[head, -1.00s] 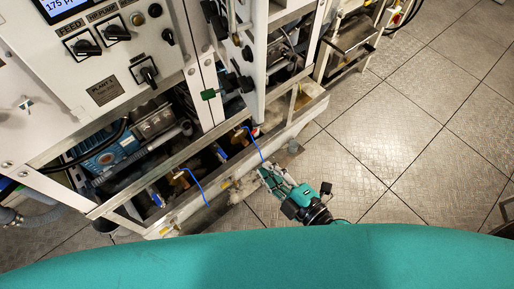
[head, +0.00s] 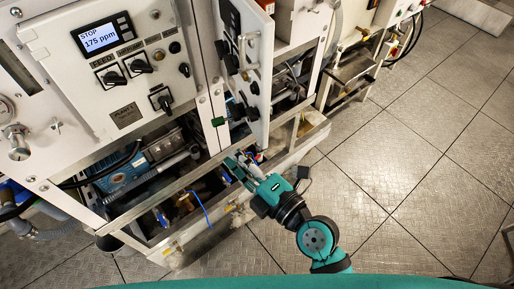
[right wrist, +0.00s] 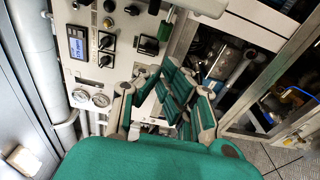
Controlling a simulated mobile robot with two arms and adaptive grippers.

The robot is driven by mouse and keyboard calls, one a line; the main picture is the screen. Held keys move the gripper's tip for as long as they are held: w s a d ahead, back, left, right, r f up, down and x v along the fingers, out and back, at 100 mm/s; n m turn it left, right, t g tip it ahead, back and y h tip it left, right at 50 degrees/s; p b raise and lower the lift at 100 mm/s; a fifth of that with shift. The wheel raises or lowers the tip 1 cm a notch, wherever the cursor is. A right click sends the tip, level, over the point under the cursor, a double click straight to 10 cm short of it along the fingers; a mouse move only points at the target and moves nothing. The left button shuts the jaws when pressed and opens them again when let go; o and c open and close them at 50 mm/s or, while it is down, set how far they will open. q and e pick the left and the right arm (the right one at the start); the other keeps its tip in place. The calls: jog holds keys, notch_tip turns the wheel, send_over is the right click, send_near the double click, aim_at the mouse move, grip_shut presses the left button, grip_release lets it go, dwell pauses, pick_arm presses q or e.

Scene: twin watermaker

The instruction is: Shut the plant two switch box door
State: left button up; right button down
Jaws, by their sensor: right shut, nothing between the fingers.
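A white panel door (head: 262,48) with a small display and several dark knobs stands out from the cabinet front in the head view, turned nearly edge-on; it looks like the plant two switch box door, swung open. Its label is not readable. My right gripper (head: 240,168) is shut and empty. It is below the lower end of the door, over the metal frame, and appears apart from the door. In the right wrist view its closed fingers (right wrist: 178,92) show in front of the neighbouring panel. My left gripper is not in view.
The neighbouring panel (head: 125,70) with a lit display and switches is left of the door. A metal frame (head: 170,240) with a blue tube (head: 200,207) runs along the cabinet's foot. Another unit (head: 350,70) stands to the right. The tiled floor (head: 400,170) is clear.

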jog(key=shift+w+d, duration=0.2)
jog(key=shift+d, duration=0.45)
jog(key=shift+w+d, duration=0.2)
jog(key=shift+d, duration=0.5)
jog(key=shift+w+d, duration=0.2)
jog(key=shift+d, duration=0.45)
